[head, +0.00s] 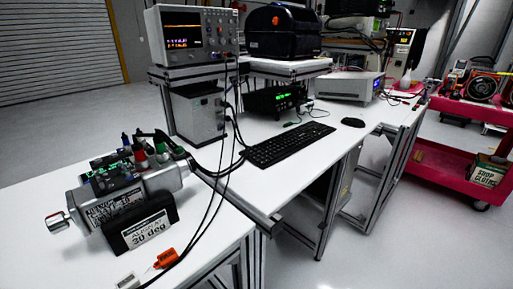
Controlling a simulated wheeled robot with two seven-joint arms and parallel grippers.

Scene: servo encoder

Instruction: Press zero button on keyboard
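A black keyboard (289,144) lies flat on the white workbench, right of the middle of the head view. Its keys are too small to tell apart, so I cannot pick out the zero button. A black mouse (353,122) lies on the bench just to the right of the keyboard. Neither my left nor my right gripper shows in the head view.
A servo motor (172,181) sits in a black stand (139,231) on the near left bench. Cables hang between it and the keyboard. An oscilloscope (193,35) stands on a shelf behind. A red cart (440,165) is at the right. Bench around the mouse is clear.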

